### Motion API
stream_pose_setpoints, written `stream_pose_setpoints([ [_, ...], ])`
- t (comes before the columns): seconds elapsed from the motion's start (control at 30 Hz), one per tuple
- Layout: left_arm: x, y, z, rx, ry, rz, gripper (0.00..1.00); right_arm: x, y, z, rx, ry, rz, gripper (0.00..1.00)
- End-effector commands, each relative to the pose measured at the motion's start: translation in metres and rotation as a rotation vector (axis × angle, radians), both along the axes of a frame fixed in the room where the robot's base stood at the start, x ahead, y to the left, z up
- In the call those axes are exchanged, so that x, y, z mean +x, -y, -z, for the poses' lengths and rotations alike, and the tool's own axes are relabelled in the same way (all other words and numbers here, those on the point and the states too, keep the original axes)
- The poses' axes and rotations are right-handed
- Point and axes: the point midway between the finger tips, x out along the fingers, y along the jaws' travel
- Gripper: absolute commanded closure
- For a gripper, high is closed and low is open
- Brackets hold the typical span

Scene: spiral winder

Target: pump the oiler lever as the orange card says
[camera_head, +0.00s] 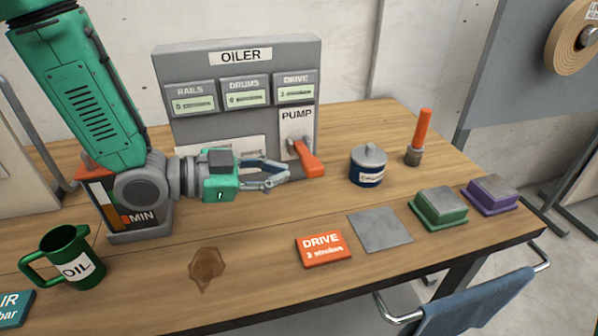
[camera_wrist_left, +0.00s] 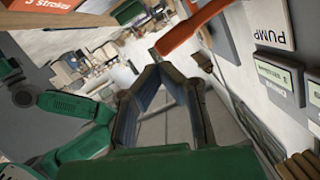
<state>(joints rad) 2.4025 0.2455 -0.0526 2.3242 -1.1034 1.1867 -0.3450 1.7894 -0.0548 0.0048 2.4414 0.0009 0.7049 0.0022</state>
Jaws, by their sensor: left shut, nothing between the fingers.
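The grey oiler panel (camera_head: 235,50) stands on the table with RAILS, DRUMS and DRIVE displays; the small DRIVE readout (camera_head: 295,94) looks like 1. The orange pump lever (camera_head: 309,162) sticks out below the PUMP label, its handle slanting down to the right. It also shows in the left wrist view (camera_wrist_left: 195,28). The orange card (camera_head: 323,247) lies flat and reads DRIVE, 3 strokes. My left gripper (camera_head: 286,172) is shut and empty, its fingertips just left of the lever handle; whether they touch is unclear. It also shows in the wrist view (camera_wrist_left: 153,68). My right gripper is out of view.
A lidded blue pot (camera_head: 368,168) and an orange-handled tool (camera_head: 418,135) stand right of the lever. A grey plate (camera_head: 380,229), green block (camera_head: 438,208) and purple block (camera_head: 491,195) lie in front. A green oil jug (camera_head: 72,258) stands left. A brown stain (camera_head: 206,268) marks the tabletop.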

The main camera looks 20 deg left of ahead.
Motion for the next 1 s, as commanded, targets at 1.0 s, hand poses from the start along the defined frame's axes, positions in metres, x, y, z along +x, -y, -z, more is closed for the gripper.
stream_pose_setpoints([
  [1.0,-0.028,-0.034,-0.011,-0.001,0.005,0.001,1.00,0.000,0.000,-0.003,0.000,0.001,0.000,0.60],
])
